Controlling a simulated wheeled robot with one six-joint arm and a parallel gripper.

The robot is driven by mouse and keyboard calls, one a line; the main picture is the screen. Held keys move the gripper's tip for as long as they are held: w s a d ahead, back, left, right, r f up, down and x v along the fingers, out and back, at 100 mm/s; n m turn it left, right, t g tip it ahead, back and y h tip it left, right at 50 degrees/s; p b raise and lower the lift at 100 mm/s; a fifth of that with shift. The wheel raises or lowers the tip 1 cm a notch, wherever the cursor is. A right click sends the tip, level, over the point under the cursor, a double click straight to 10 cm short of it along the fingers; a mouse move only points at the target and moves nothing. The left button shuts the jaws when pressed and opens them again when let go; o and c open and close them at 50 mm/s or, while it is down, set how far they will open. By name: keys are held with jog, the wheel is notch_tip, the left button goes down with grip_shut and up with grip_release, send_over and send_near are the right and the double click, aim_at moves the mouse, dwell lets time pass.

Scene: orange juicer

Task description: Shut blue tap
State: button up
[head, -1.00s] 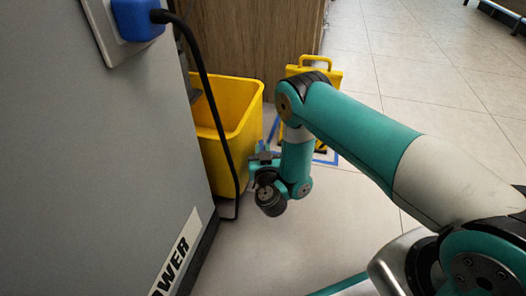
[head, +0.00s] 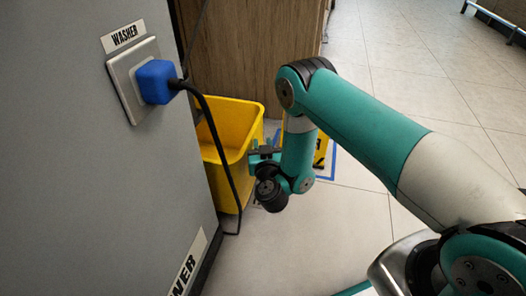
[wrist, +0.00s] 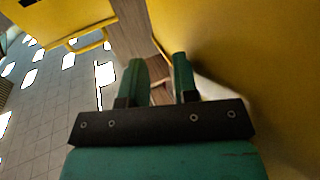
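No blue tap shows in either view. My gripper (head: 264,152) is beside the yellow bin in the head view, where its fingers are small and partly hidden. In the wrist view my gripper (wrist: 161,78) has its two green fingers apart, with nothing between them. A blue plug (head: 154,82) with a black cable sits in a wall socket under a "WASHER" label at the upper left, well apart from my gripper.
A yellow bin (head: 237,125) stands on the floor between the grey panel (head: 70,150) and my arm. The black cable (head: 214,135) hangs in front of it. A wooden cabinet (head: 250,50) is behind. A yellow object (head: 320,150) is behind my arm.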

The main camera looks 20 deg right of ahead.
notch_tip(320, 180, up, 9)
jog(key=p, duration=0.4)
jog(key=shift+r, duration=0.15)
